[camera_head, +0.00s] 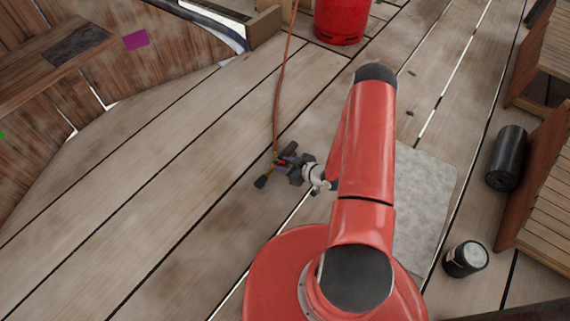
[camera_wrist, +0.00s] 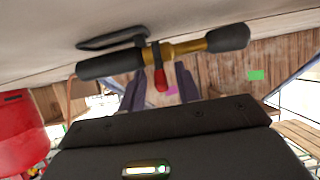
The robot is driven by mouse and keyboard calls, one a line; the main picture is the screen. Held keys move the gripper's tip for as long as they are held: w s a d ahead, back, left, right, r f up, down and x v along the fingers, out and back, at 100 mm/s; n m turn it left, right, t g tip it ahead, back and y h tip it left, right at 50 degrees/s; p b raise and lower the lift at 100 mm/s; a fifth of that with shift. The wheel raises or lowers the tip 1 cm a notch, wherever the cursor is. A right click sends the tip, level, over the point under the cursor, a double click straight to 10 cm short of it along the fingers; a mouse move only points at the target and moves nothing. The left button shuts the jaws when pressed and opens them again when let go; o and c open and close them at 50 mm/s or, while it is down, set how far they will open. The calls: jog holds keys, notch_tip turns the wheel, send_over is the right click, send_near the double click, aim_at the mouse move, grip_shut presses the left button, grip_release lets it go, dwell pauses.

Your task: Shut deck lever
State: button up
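A brass fitting with black ends (camera_wrist: 185,50) lies along the pale deck in the wrist view. A small red lever (camera_wrist: 160,79) sticks out from its middle. In the head view the fitting (camera_head: 262,181) is small and partly hidden by my gripper (camera_head: 287,164), at the lower end of a hose. In the wrist view my gripper (camera_wrist: 158,86) has its two dark fingers apart, one on either side of the red lever. Whether either finger touches the lever or fitting cannot be told.
An orange-brown hose (camera_head: 283,85) runs from the fitting to the top. A red cylinder (camera_head: 342,18) stands at the back. A dark roll (camera_head: 506,158), a black canister (camera_head: 465,259) and wooden crates (camera_head: 545,185) are at right. The planked deck (camera_head: 130,200) at left is clear.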

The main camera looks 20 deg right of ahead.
jog(key=shift+r, duration=0.15)
jog(key=shift+s+d+r, duration=0.15)
jog(key=shift+s+d, duration=0.05)
jog(key=shift+d, duration=0.05)
jog(key=p+v, duration=0.1)
jog(key=v, duration=0.6)
jog(key=shift+s, duration=0.1)
